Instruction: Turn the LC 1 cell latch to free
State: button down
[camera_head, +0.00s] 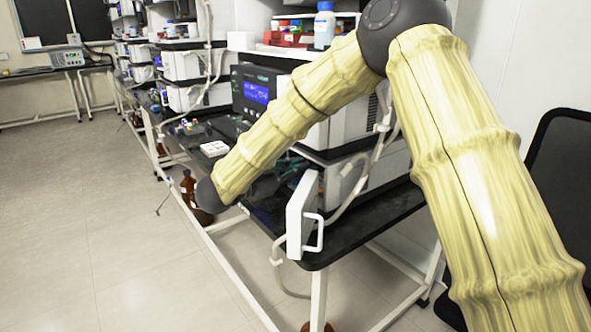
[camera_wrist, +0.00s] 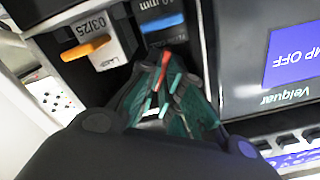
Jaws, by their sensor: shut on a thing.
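My gripper (camera_wrist: 166,75) shows in the wrist view with dark green fingers and a red strip near the tips. The exact contact is partly hidden by the fingers. To the left, an orange lever (camera_wrist: 86,47) sticks out of a pale block marked "03/25", apart from my fingers. I cannot read an "LC 1" label on either. In the head view, my gripper is mostly hidden behind my forearm, low at the instrument's front.
A dark instrument with a blue "PUMP OFF" display (camera_wrist: 294,55) stands close to the right of my fingers in the wrist view. In the head view, a white panel with a handle (camera_head: 301,215) stands at the black bench's (camera_head: 345,230) near end. Open floor (camera_head: 90,220) lies left.

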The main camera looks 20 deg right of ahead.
jog(key=m+b, duration=0.2)
jog(key=m, duration=0.1)
jog(key=m+b, duration=0.3)
jog(key=m, duration=0.1)
jog(key=m+b, duration=0.2)
jog(key=m, duration=0.2)
jog(key=shift+s+f, duration=0.15)
jog(key=shift+f, duration=0.2)
jog(key=shift+m+b, duration=0.3)
jog(key=c, duration=1.6)
grip_release()
jog(key=shift+r, duration=0.1)
jog(key=shift+a, duration=0.1)
jog(key=v, duration=1.1)
jog(key=shift+s+a, duration=0.15)
jog(key=shift+a, duration=0.25)
jog(key=shift+r, duration=0.1)
